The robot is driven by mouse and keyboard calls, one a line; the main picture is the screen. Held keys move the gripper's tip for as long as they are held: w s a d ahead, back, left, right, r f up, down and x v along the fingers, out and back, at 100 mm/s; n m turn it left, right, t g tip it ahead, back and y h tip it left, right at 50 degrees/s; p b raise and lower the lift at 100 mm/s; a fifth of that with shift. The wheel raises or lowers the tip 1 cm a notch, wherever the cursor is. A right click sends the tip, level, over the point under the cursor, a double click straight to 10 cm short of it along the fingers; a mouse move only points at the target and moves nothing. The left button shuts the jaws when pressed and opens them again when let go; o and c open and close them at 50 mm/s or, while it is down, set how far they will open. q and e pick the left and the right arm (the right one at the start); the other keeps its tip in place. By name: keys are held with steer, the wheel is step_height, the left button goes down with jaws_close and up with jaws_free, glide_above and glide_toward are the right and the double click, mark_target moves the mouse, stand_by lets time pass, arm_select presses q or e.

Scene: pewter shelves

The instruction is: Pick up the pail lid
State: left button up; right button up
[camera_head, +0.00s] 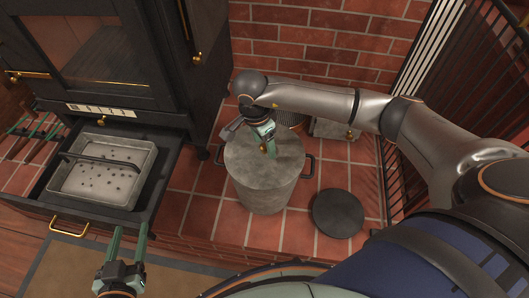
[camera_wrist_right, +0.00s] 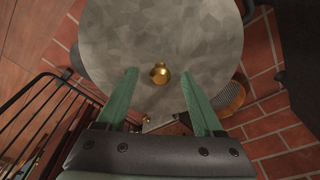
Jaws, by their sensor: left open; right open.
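The pail lid (camera_head: 286,152) is a mottled grey disc on top of the grey metal pail (camera_head: 262,197), which stands on the red tiles. Its small brass knob (camera_wrist_right: 159,73) shows in the right wrist view, between and just beyond the fingertips. My right gripper (camera_head: 267,147) is over the lid, fingers pointing down, open and empty. In the head view it partly hides the knob; whether the fingers touch the lid I cannot tell. My left gripper (camera_head: 129,232) is open and empty at the lower left, away from the pail.
A black stove (camera_head: 130,60) stands at the left, its drawer pulled out with a metal pan (camera_head: 100,187) in it. A dark round disc (camera_head: 338,213) lies on the tiles right of the pail. A black railing (camera_head: 440,55) borders the right. A brick wall is behind.

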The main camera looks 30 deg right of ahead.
jaws_close()
stand_by(0.5)
stand_by(0.8)
